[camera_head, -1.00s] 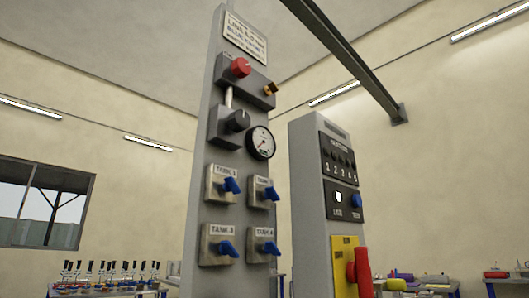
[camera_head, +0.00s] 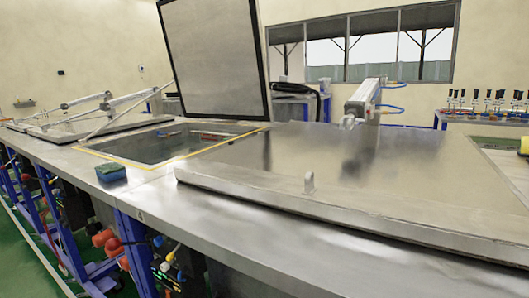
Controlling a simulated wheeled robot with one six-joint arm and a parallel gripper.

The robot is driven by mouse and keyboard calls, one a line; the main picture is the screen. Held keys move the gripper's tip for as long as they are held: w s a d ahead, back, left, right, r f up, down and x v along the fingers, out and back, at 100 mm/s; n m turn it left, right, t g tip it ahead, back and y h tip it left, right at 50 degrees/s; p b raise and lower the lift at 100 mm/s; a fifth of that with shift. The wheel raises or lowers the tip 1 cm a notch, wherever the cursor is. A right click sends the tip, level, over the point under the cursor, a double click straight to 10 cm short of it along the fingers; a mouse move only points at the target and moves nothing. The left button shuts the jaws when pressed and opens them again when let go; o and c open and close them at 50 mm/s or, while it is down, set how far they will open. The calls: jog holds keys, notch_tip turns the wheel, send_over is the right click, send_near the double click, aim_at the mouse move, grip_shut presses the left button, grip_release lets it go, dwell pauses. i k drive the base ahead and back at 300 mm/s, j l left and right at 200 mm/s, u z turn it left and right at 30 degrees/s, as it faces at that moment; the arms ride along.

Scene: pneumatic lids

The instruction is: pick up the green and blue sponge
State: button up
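The green and blue sponge (camera_head: 111,172) lies on the steel bench top (camera_head: 150,196), left of centre, near the front edge. It looks dark blue-green and small. It sits in front of an open tank (camera_head: 150,148) with a yellow-edged rim, and to the left of a closed steel lid (camera_head: 330,180). My gripper does not show in the view.
The tank's raised lid (camera_head: 215,60) stands upright behind the opening. A pneumatic cylinder (camera_head: 364,98) stands behind the closed lid. Another lid with cylinders (camera_head: 100,101) is at the far left. Blue legs and valves (camera_head: 106,242) are below the front edge. Green floor lies at the lower left.

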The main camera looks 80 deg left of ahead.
aim_at(108, 172)
jog(key=u, duration=3.05)
